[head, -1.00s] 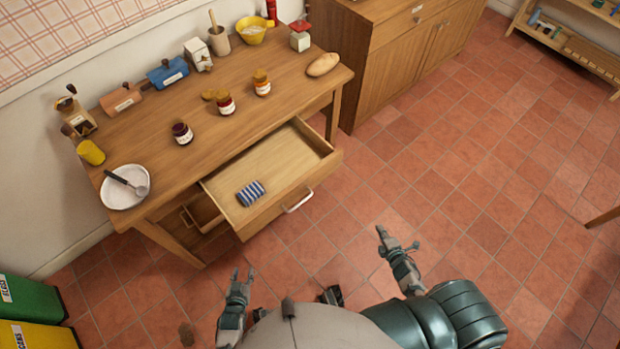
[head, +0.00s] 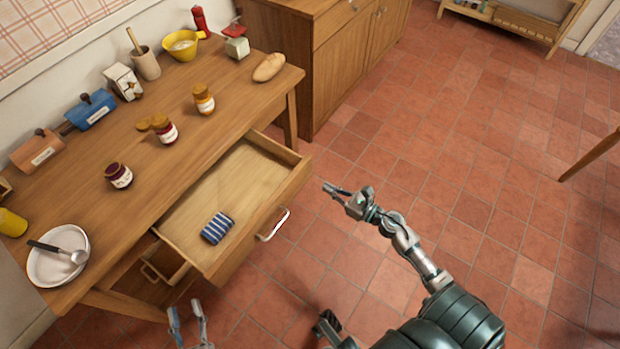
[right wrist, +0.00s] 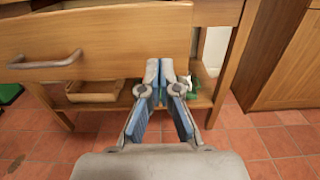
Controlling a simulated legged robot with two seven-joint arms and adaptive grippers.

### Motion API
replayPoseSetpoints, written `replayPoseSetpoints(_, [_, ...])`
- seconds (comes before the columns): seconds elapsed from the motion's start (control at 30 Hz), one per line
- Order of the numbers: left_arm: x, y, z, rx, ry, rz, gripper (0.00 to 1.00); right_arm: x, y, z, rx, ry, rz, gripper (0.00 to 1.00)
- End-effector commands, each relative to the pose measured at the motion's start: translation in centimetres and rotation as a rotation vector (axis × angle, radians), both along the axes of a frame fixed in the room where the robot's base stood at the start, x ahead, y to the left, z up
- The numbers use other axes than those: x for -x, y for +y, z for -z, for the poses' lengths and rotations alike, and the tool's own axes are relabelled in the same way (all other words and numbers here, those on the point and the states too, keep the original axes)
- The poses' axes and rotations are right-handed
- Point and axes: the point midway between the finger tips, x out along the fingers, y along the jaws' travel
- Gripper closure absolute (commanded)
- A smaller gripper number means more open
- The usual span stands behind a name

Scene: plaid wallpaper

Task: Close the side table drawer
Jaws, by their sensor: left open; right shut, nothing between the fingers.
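The side table (head: 215,112) has its wide top drawer (head: 225,195) pulled out, with a blue-and-white striped item (head: 217,228) inside. The drawer's metal handle (head: 273,225) is on its front; in the right wrist view the handle (right wrist: 45,60) is at the upper left. My right gripper (head: 324,187) is shut and empty, to the right of the drawer front and apart from the handle. In the right wrist view the fingers (right wrist: 166,68) meet near the right end of the drawer front (right wrist: 110,45). My left gripper (head: 186,308) is open, below the drawer at the bottom edge of the head view.
Jars, a plate with a spoon (head: 58,255), a bread roll (head: 269,67) and a yellow bowl (head: 182,45) stand on the tabletop. A wooden cabinet (head: 340,60) stands behind.

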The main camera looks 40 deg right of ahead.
Motion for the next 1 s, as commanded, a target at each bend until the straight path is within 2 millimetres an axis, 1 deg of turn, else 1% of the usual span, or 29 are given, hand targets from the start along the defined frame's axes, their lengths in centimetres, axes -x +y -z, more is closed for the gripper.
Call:
replayPoseSetpoints(0.03, [0.0, 0.1, 0.0, 0.001, 0.000, 0.000, 0.56, -1.1, 0.5, -0.2, 0.002, -0.004, -0.003, 1.00])
replayPoseSetpoints(0.1, [0.0, 0.1, 0.1, -0.003, 0.003, 0.000, 0.56, -2.4, 1.0, -0.2, 0.002, -0.003, -0.002, 1.00])
replayPoseSetpoints(0.2, [-0.1, 0.0, 0.2, -0.002, 0.006, 0.000, 0.56, -4.0, 1.6, -0.1, 0.003, -0.002, 0.000, 1.00])
replayPoseSetpoints(0.33, [-0.1, 0.0, 0.2, -0.003, 0.005, 0.000, 0.56, -5.4, 2.0, -0.1, 0.001, -0.001, 0.000, 1.00])
replayPoseSetpoints(0.5, [-0.1, 0.0, 0.2, -0.003, 0.005, 0.000, 0.56, -6.2, 2.2, 0.0, 0.000, 0.000, 0.001, 1.00])
replayPoseSetpoints(0.87, [-0.1, 0.0, 0.2, -0.002, 0.006, 0.000, 0.56, -6.3, 2.3, 0.0, 0.000, 0.000, 0.001, 1.00])
replayPoseSetpoints(1.0, [-0.1, 0.0, 0.2, -0.002, 0.004, 0.000, 0.56, -6.8, 2.6, 0.0, 0.001, 0.001, -0.001, 1.00])
